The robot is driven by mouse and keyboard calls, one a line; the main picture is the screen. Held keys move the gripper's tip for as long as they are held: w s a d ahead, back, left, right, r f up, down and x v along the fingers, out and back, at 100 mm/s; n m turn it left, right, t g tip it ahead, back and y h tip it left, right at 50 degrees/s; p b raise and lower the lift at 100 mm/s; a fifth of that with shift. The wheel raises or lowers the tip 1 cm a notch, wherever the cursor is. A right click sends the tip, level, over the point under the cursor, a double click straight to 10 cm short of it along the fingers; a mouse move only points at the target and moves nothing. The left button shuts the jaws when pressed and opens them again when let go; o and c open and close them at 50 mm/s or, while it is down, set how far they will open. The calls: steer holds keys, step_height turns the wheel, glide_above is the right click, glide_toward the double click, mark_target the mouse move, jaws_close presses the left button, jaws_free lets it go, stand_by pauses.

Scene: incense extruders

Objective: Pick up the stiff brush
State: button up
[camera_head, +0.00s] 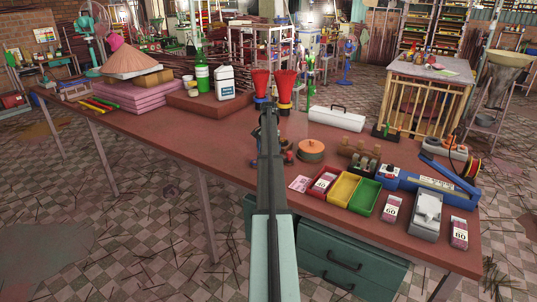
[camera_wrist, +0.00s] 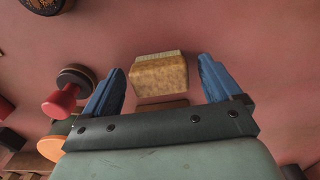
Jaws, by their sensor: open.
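A tan block-shaped thing with a paler strip along its far edge, which looks like the stiff brush (camera_wrist: 158,76), lies on the red-brown tabletop in the wrist view. My gripper (camera_wrist: 161,66) is open, with one blue finger to the left and one to the right of the block. Both fingers are apart from it, and nothing is held. How high the fingertips are above the table is hard to tell. In the head view my arm reaches over the table and covers the spot, so I cannot make out the brush there.
A red knob on a dark base (camera_wrist: 64,96) stands close to the left finger. An orange round thing (camera_head: 311,149) lies right of my arm. Two red funnels (camera_head: 286,85) stand beyond. Red, yellow and green trays (camera_head: 365,197) are at right. The table's left-front area is clear.

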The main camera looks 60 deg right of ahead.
steer(key=shift+c, duration=0.2)
steer(key=c, duration=1)
steer(key=shift+r, duration=5.1)
steer(key=o, duration=0.5)
steer(key=shift+d, duration=0.1)
steer(key=c, duration=0.4)
